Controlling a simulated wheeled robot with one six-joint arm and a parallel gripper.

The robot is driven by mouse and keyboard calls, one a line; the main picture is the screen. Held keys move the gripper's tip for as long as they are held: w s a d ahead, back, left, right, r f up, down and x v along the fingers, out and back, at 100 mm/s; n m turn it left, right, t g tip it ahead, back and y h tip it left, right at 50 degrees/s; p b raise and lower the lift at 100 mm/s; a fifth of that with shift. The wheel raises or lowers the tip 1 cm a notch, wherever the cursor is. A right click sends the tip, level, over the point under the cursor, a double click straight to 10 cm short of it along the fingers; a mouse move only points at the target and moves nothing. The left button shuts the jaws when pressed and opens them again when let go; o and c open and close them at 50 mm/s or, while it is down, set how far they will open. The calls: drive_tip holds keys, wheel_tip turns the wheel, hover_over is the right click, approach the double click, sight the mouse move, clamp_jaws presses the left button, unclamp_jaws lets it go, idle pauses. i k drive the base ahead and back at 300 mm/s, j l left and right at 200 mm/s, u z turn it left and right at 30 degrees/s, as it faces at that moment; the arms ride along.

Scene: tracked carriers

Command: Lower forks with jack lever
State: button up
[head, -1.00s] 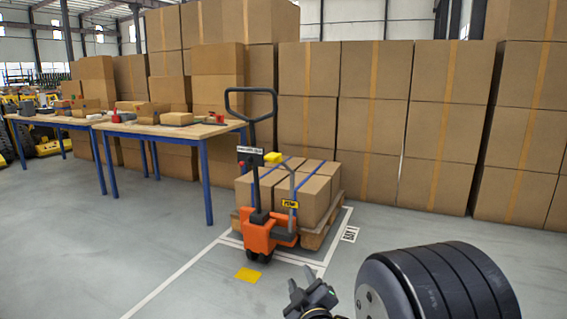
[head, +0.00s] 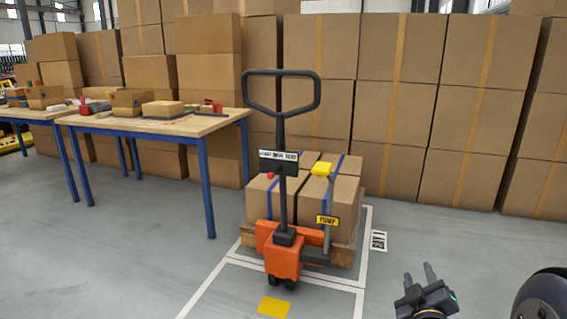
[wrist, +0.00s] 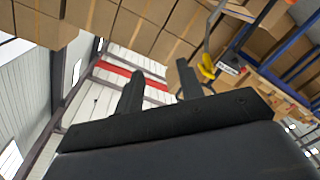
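An orange pallet jack (head: 283,262) with a tall black loop handle (head: 282,90) stands on the floor in the middle of the head view. A lever with a yellow knob (head: 321,169) rises on its right side, beside a yellow "PUMP" label (head: 327,220). A small red knob (head: 270,175) sits left of the handle post. Boxes on a wooden pallet (head: 342,256) stand behind the jack; the forks are hidden. My gripper (head: 430,276) is open and empty, right of and apart from the jack. The yellow knob also shows in the wrist view (wrist: 206,68), beyond the fingers.
A blue-legged table (head: 160,125) with boxes and tools stands at the left. A wall of stacked cartons (head: 400,100) fills the back. A yellow floor patch (head: 273,305) and white lines lie before the jack. The floor between jack and gripper looks clear.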

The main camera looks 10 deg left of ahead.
sight(271, 175)
drive_tip(key=i+j, duration=0.15)
drive_tip(key=j, duration=0.25)
drive_tip(key=i+j, duration=0.2)
drive_tip(key=j, duration=0.15)
drive_tip(key=i+j, duration=0.15)
drive_tip(key=j, duration=0.25)
drive_tip(key=i+j+z, duration=0.1)
drive_tip(key=j, duration=0.25)
drive_tip(key=i+j, duration=0.25)
drive_tip(key=j, duration=0.15)
drive_tip(key=i+j, duration=0.15)
drive_tip(key=j, duration=0.25)
drive_tip(key=i+j, duration=0.15)
drive_tip(key=j, duration=0.2)
